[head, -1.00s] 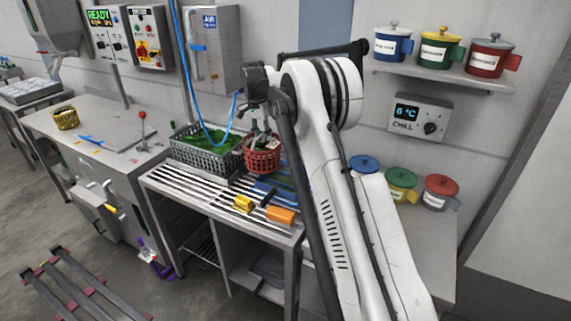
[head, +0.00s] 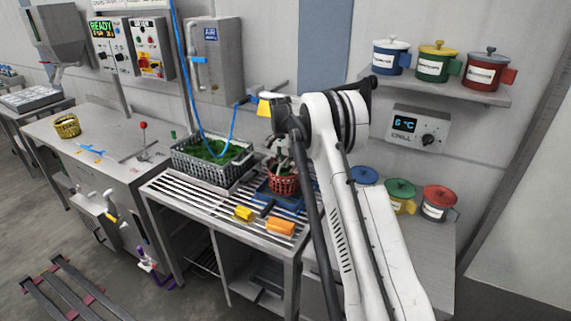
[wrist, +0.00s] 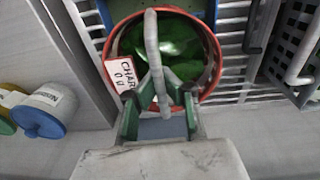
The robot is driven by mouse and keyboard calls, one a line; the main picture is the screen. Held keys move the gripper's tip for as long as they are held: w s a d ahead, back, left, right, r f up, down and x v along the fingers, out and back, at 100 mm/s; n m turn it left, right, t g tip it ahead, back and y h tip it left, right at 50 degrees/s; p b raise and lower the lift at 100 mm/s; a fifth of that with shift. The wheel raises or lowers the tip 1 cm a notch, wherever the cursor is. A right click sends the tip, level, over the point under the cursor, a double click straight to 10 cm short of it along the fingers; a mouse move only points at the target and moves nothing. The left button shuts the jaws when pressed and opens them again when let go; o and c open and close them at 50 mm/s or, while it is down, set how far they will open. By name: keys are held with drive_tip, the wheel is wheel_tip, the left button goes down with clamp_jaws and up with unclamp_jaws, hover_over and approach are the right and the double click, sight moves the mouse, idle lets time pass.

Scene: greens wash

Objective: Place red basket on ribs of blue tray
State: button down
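The red basket (head: 284,185) is upright over the blue tray (head: 291,203) on the slatted bench. I cannot tell whether its base touches the tray's ribs. In the wrist view the red basket (wrist: 214,58) holds dark green leaves and carries a white label on its left rim. My gripper (wrist: 161,103) is shut on the basket's grey arched handle, with the handle between its green fingers. In the head view my gripper (head: 279,152) is above the basket, partly hidden by my arm. A bit of the blue tray (wrist: 108,12) shows beyond the basket's rim.
A grey crate of greens (head: 212,160) stands left of the basket. A yellow block (head: 244,213) and an orange block (head: 281,228) lie in front of the tray. Lidded pots (head: 400,190) stand to the right. A blue hose (head: 190,75) hangs behind the crate.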

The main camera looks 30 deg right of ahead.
drive_tip(key=shift+f, duration=0.55)
drive_tip(key=c, duration=1.9)
unclamp_jaws()
